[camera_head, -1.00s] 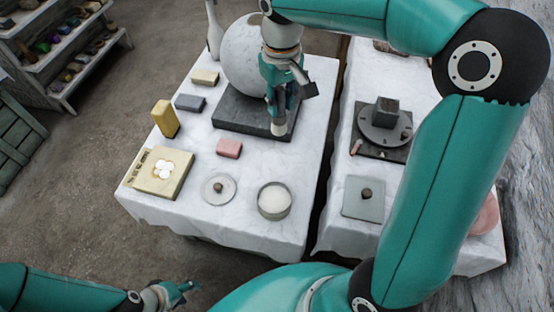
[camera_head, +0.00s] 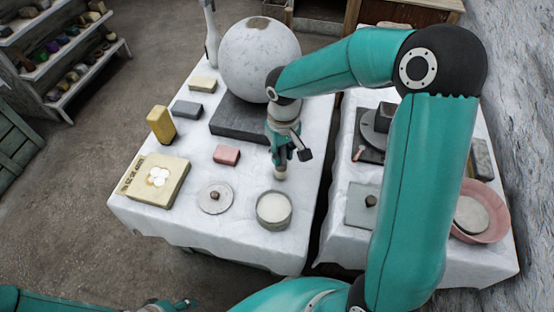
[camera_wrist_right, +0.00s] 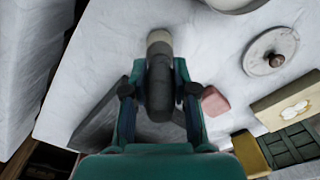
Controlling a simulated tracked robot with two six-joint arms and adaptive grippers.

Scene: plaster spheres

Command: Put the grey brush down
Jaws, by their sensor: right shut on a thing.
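The grey brush (camera_head: 280,174) has a dark grey body and a pale end. My right gripper (camera_head: 281,156) is shut on it and points down over the white cloth of the left table (camera_head: 318,135). It is to the right of the pink block and behind the round dish. In the right wrist view the brush (camera_wrist_right: 159,75) lies between the two fingers of the right gripper (camera_wrist_right: 160,100). I cannot tell whether its pale end touches the cloth. My left gripper (camera_head: 172,304) shows only partly at the bottom edge; its jaws are unclear.
A large plaster sphere (camera_head: 258,60) stands on a dark slab (camera_head: 232,122). The pink block (camera_head: 227,154), round dish (camera_head: 274,212), knobbed disc (camera_head: 215,198) and cream tray (camera_head: 135,197) surround the left table's middle. A gap separates the right table (camera_head: 335,228).

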